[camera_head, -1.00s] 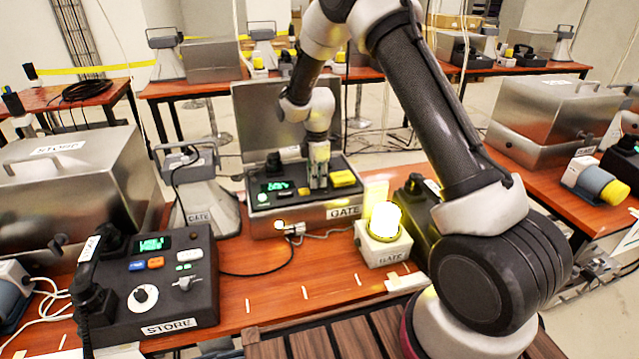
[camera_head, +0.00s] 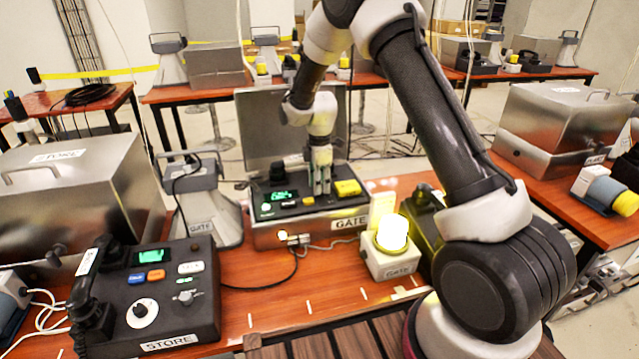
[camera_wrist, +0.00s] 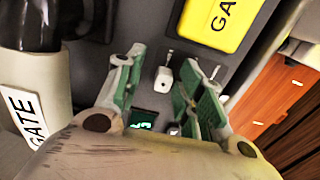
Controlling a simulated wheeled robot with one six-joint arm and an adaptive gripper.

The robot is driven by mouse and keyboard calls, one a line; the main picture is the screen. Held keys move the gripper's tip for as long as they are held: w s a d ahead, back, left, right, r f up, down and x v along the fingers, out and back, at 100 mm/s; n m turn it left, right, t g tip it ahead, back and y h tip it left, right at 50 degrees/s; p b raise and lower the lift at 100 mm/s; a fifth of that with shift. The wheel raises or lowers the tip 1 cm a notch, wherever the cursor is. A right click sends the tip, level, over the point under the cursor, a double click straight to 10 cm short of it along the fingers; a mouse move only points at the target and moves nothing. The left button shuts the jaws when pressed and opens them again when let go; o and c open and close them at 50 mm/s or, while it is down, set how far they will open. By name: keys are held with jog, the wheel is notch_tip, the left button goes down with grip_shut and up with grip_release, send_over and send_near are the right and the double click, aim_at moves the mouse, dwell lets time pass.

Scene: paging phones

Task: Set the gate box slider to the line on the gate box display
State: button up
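The gate box (camera_head: 310,231) is an open metal case labelled GATE, with its lid raised behind a dark panel. Its small green-lit display (camera_head: 278,196) is left of my gripper; part of it shows in the wrist view (camera_wrist: 143,119), too small to read. My gripper (camera_head: 321,188) points down over the panel. In the wrist view my gripper (camera_wrist: 160,72) is open, its green-padded fingers on either side of a small white knob (camera_wrist: 163,80), which looks like the slider. I cannot tell whether either finger touches it. The line on the display cannot be made out.
A yellow block (camera_head: 347,188) sits on the panel right of my gripper, and a dark handset (camera_wrist: 30,25) is at the left. The STORE phone (camera_head: 150,300) is at front left.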

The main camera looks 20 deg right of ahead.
notch_tip(320, 180, up, 12)
dwell(0.4)
jog(key=shift+f, duration=0.1)
jog(key=s+d+r+m+t, duration=0.1)
jog(key=s+d+r+m, duration=0.3)
jog(key=s, duration=0.8)
jog(key=s+d+r+m+t, duration=0.2)
jog(key=s+d+r+m, duration=0.3)
jog(key=s, duration=0.8)
jog(key=s+d+r+m+t, duration=0.1)
jog(key=s+d+r+m, duration=0.4)
jog(key=s+r+m, duration=0.3)
jog(key=shift+s+r+m, duration=0.25)
jog(key=shift+s+m, duration=0.25)
jog(key=shift+s, duration=1.65)
